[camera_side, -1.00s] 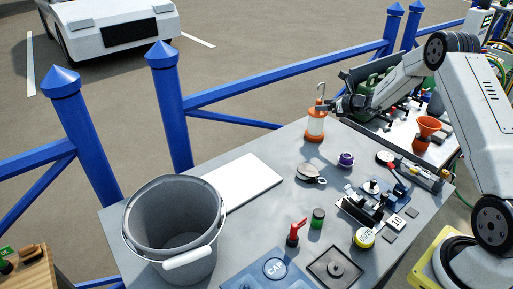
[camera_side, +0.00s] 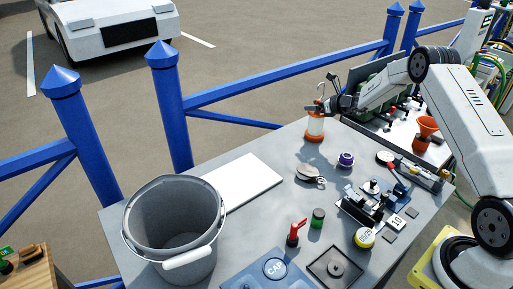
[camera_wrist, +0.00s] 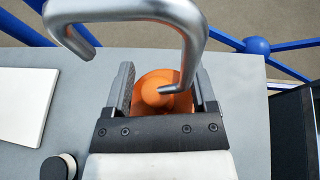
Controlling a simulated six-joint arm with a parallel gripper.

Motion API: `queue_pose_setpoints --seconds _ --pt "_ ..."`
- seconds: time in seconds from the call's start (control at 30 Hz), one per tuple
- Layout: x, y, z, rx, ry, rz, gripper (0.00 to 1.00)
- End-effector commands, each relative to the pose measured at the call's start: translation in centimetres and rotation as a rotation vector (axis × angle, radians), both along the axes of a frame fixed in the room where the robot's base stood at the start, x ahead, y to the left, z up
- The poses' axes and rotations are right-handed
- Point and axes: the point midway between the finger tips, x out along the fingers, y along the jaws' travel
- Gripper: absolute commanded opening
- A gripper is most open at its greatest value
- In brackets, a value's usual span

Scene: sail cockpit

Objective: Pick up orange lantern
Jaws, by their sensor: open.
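The orange lantern (camera_side: 315,127) stands upright near the far edge of the grey table, with an orange base, a pale middle, an orange top and a metal hook. In the wrist view its round orange top (camera_wrist: 158,92) lies between my open fingers, and the grey metal hook (camera_wrist: 135,12) arches large and close to the camera. My gripper (camera_side: 322,106) is at the lantern's upper part in the side view. In the wrist view my gripper (camera_wrist: 162,88) has one finger on each side of the orange top. Whether the fingers touch it I cannot tell.
A white board (camera_side: 242,182) and a grey bucket (camera_side: 175,225) are on the left of the table. A purple-topped item (camera_side: 346,160) and a pulley block (camera_side: 310,173) sit nearer. A blue railing (camera_side: 290,79) runs behind the table. An orange funnel (camera_side: 427,127) stands at right.

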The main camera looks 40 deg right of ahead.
Motion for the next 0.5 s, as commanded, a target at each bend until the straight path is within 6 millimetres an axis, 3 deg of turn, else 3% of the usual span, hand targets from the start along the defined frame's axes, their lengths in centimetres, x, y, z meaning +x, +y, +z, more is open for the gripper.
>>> queue_pose_setpoints --seconds 0.13,0.17,0.37,0.5 --pt "-0.01 0.0 0.02 0.0 0.0 0.0 0.73" --pt "-0.01 0.0 0.02 0.0 0.0 0.0 0.67" --pt "-0.01 0.0 0.02 0.0 0.0 0.0 0.03" --pt "-0.01 -0.01 0.02 0.0 0.0 0.0 0.0"
